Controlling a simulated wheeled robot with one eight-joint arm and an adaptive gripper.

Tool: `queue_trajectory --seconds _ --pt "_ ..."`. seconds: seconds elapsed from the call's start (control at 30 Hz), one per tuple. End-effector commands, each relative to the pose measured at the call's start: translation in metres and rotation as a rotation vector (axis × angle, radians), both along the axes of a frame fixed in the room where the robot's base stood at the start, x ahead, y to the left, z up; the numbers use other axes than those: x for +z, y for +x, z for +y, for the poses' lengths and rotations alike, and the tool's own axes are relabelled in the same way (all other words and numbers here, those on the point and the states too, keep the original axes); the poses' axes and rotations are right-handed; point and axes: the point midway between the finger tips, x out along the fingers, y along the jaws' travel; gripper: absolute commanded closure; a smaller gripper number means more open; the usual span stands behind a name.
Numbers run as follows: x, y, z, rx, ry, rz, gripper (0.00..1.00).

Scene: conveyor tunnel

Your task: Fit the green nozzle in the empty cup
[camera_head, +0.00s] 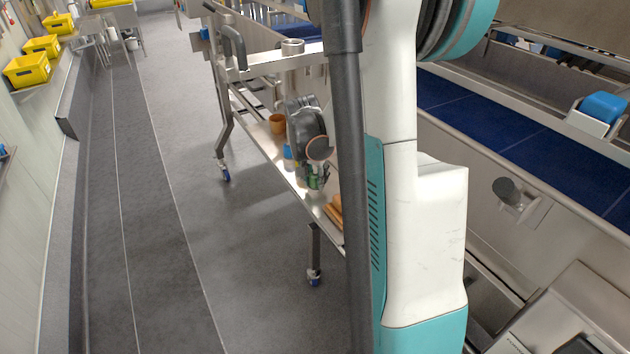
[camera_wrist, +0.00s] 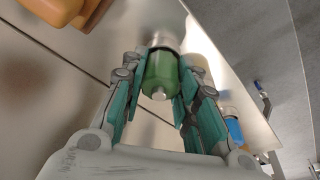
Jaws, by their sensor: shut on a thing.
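My gripper (camera_head: 317,178) is over the lower shelf of a steel trolley, partly hidden by my arm. In the wrist view its teal fingers (camera_wrist: 164,66) are shut on the green nozzle (camera_wrist: 160,76), which has a small pale tip facing the camera. A silvery round part (camera_wrist: 165,41) shows just beyond the nozzle; I cannot tell whether it belongs to the nozzle or stands below it. An orange-brown cup (camera_head: 277,123) stands farther along the shelf. I cannot tell from these views which cup is empty.
The trolley shelf (camera_wrist: 75,65) is bare beside the gripper. An orange-brown object (camera_wrist: 56,10) lies on it at the near end. A blue item (camera_wrist: 235,131) stands near the shelf edge. A blue conveyor belt (camera_head: 500,125) runs at the right. The floor (camera_head: 210,260) at the left is clear.

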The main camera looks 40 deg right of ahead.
Motion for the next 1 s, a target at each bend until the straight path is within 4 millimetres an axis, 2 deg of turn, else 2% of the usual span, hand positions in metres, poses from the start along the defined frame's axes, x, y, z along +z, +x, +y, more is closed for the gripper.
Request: queue_trajectory --seconds 1.0 --pt "0.03 0.0 0.0 0.0 0.0 0.0 1.0"
